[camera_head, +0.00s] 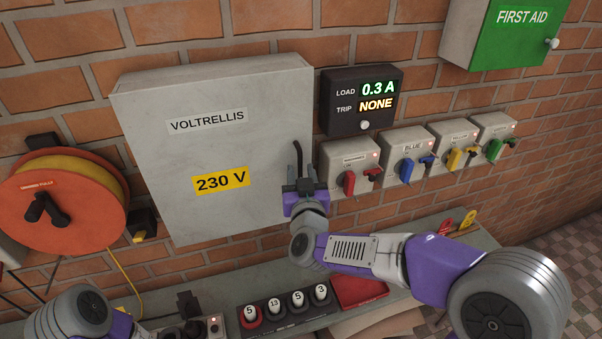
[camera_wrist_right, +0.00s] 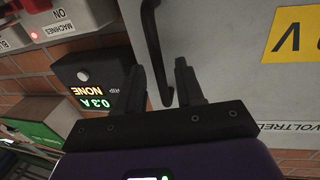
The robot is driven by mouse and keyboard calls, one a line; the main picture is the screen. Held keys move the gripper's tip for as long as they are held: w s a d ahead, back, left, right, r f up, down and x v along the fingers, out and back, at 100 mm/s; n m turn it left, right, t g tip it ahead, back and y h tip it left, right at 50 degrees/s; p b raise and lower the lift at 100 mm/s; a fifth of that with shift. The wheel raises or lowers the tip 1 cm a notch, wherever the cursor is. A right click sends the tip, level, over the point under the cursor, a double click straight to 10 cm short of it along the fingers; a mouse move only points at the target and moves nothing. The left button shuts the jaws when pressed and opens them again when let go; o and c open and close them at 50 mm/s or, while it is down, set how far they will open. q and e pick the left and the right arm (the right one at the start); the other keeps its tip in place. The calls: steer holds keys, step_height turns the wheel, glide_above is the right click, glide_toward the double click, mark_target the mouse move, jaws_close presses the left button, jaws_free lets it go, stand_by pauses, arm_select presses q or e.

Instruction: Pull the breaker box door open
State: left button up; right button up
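The grey breaker box (camera_head: 215,145) is on the brick wall, with a VOLTRELLIS label and a yellow 230 V label on its door, which looks shut. Its dark upright handle (camera_head: 298,158) is at the door's right edge. My right gripper (camera_head: 302,184) is at the lower part of the handle. In the right wrist view the handle (camera_wrist_right: 154,45) runs between the two fingers of the right gripper (camera_wrist_right: 162,80), with gaps visible on both sides. Only part of my left arm shows at the lower left; its gripper is not visible.
A load display (camera_head: 361,100) and several switch boxes (camera_head: 350,168) sit close to the right of the handle. An orange cable reel (camera_head: 62,200) hangs to the left. Below is a shelf with a row of numbered knobs (camera_head: 285,304) and a red tray (camera_head: 358,291).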

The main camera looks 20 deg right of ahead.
steer(key=shift+w, duration=0.1)
jaws_close()
stand_by(0.4)
